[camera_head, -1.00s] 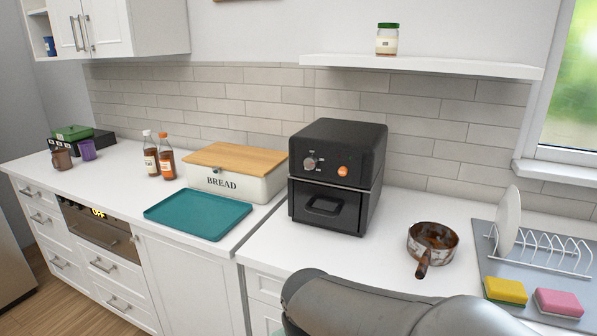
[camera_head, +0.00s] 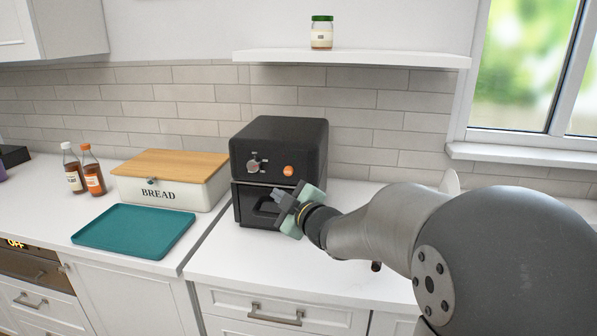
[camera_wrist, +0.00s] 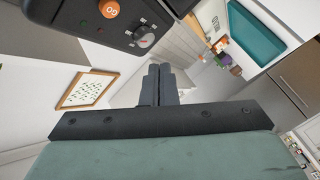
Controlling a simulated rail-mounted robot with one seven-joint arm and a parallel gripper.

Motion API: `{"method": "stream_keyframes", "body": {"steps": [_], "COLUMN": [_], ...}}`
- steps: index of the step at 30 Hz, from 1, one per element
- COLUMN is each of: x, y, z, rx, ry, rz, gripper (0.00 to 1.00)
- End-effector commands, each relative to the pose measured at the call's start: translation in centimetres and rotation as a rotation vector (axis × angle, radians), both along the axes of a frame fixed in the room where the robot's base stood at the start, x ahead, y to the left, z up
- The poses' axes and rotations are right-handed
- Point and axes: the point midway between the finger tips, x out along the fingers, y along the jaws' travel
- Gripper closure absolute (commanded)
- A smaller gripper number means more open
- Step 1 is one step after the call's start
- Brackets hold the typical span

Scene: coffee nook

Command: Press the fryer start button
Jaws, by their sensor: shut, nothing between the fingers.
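The black air fryer (camera_head: 276,165) stands on the white counter against the tiled wall. Its round orange start button (camera_head: 288,171) is on the right of the upper front panel, with a grey dial (camera_head: 254,163) to its left. In the wrist view the orange button (camera_wrist: 109,9) is at the top, marked "GO", beside the dial (camera_wrist: 144,37). My gripper (camera_head: 278,195) is shut and empty, in front of the fryer's drawer and below the button. In the wrist view the shut fingers (camera_wrist: 158,80) are apart from the button. My gripper hides part of the drawer handle.
A bread box (camera_head: 172,187) and a teal tray (camera_head: 136,226) lie to the left, with two bottles (camera_head: 88,169) beyond. A shelf (camera_head: 350,58) with a jar (camera_head: 322,33) hangs above. My arm covers the counter's right side.

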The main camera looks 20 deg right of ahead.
Motion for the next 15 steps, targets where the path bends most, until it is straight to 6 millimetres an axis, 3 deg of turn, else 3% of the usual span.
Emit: {"method": "stream_keyframes", "body": {"steps": [10,15], "x": [0.1,1.0], "y": [0.0,-0.5], "z": [0.1,0.1], "rx": [0.0,0.001], "ry": [-0.003,-0.001], "rz": [0.003,0.001], "gripper": [1.0,1.0]}}
